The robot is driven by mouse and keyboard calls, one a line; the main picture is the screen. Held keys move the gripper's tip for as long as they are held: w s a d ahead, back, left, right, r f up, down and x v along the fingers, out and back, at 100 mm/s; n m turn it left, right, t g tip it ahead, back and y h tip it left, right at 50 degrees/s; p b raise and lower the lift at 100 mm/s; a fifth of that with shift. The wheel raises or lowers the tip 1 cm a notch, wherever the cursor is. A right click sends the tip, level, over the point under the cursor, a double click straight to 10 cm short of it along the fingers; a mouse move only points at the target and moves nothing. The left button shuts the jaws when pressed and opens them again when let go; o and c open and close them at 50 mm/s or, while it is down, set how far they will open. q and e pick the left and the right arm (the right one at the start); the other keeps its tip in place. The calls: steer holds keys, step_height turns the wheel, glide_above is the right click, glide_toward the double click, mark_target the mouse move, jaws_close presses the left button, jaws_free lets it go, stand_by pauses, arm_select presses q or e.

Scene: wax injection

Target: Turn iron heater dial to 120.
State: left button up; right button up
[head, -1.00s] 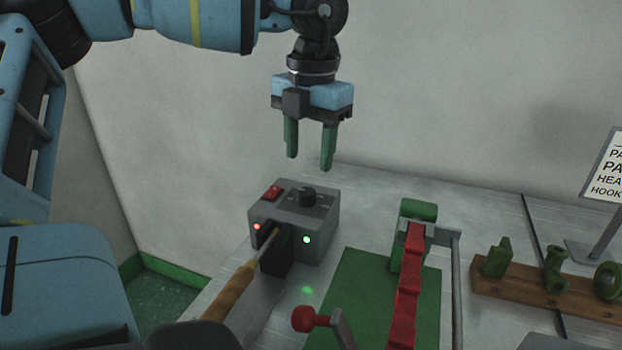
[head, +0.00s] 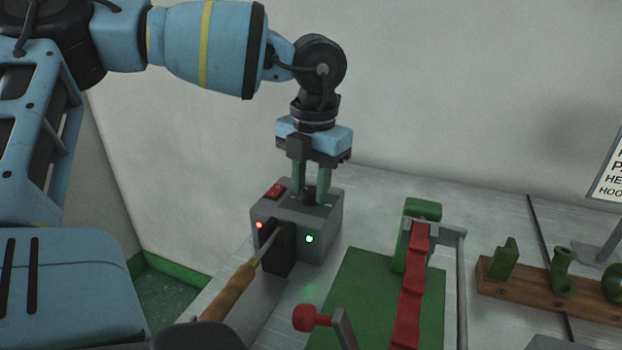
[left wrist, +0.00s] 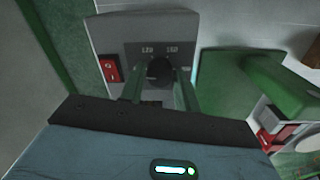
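The iron heater (head: 325,225) is a grey box with a red switch (head: 275,191), a red light and a green light on its front. Its black dial (left wrist: 159,70) is on top, with printed numbers behind it in the left wrist view; the exact setting is hard to read. My left gripper (head: 309,198) points straight down at the heater top. Its green fingers stand apart on either side of the dial, and a gap to the dial seems to show. The iron (head: 232,290), with a wooden handle, rests in the black holder on the heater's front. My right gripper is not seen.
A green mat (head: 350,285) with a red strip (head: 411,285) and a clamp-like fixture lies right of the heater. A red-knobbed lever (head: 312,318) stands in front. A wooden rack (head: 540,290) with green parts and a sign (head: 609,175) are further right.

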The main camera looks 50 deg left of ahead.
arm_select(q)
steer(key=c, duration=0.5)
steer(key=m+b, duration=0.1)
steer(key=m, duration=0.4)
steer(key=shift+m, duration=0.3)
steer(key=m, duration=0.5)
steer(key=shift+s+t, duration=0.1)
steer(key=shift+t, duration=0.2)
steer(key=shift+m, duration=0.4)
steer(key=o, duration=1)
steer(key=shift+c, duration=0.2)
